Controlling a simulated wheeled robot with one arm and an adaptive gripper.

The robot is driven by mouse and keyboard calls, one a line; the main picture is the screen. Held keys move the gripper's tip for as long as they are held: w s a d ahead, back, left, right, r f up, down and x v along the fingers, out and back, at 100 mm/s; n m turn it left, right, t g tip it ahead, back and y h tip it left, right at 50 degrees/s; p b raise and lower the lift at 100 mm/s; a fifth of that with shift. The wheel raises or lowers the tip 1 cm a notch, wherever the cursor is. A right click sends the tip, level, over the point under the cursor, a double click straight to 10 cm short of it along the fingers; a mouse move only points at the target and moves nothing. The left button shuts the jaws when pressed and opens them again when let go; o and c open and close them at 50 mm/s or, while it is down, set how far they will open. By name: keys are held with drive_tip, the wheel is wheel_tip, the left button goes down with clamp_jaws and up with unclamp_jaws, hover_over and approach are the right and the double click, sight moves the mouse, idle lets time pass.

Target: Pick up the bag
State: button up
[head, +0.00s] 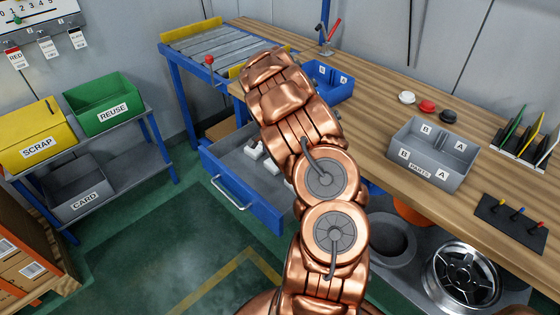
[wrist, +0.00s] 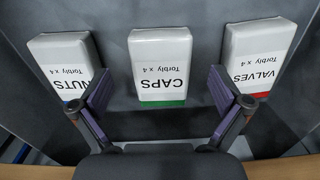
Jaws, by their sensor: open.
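Three white bags lie side by side in the wrist view, their labels upside down. The caps bag (wrist: 160,48) with a green edge is in the middle. The nuts bag (wrist: 65,60) with a blue edge is at left, and the valves bag (wrist: 258,50) with a red edge is at right. My gripper (wrist: 160,85) is open and empty, its fingers on either side of the caps bag's labelled end. The fingers partly cover the two outer bags. In the head view, pale bags (head: 253,151) show in the open drawer (head: 230,161); my arm hides the gripper.
The drawer sits under a wooden workbench (head: 375,108). A grey parts bin (head: 425,178) and a blue bin (head: 340,93) stand on the bench. At left, a shelf holds the yellow scrap bin (head: 35,128) and green reuse bin (head: 105,102). Green floor lies clear between.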

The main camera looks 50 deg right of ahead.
drive_tip(key=shift+f, duration=1.45)
drive_tip(key=shift+c, duration=0.3)
drive_tip(key=shift+a, duration=0.1)
drive_tip(key=c, duration=1.2)
drive_tip(key=shift+r, duration=0.15)
